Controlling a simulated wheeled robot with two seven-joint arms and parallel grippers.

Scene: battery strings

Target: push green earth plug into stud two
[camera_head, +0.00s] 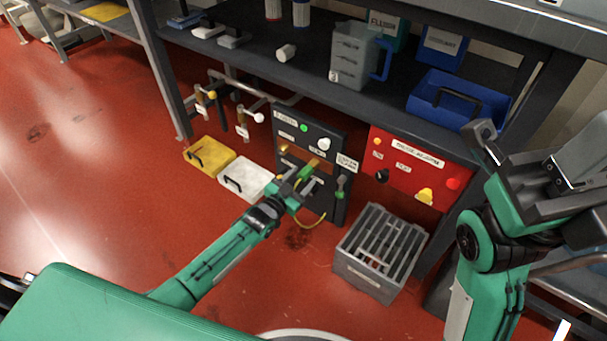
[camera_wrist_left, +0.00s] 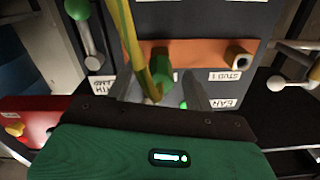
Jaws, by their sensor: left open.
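The green earth plug (camera_wrist_left: 162,76) with its yellow-green cable (camera_wrist_left: 133,45) sits at the copper bar (camera_wrist_left: 195,55) on the dark panel. It also shows, small, in the head view (camera_head: 305,172). A brass stud labelled STUD 1 (camera_wrist_left: 239,61) stands bare at the bar's other end. The plug hides whatever stud lies behind it, so its seating depth cannot be told. My left gripper (camera_wrist_left: 163,95) is open, its fingers on either side of the plug; contact is unclear. In the head view my left gripper (camera_head: 299,184) is at the panel. My right arm is at the right; its jaws are unclear.
A green-handled lever (camera_head: 341,186) is right of the bar. A red panel (camera_head: 410,160) with knobs stands further right, above a grey slatted crate (camera_head: 365,281). Yellow (camera_head: 215,148) and white (camera_head: 235,189) cases lie left. The shelf (camera_head: 240,55) overhangs the panel.

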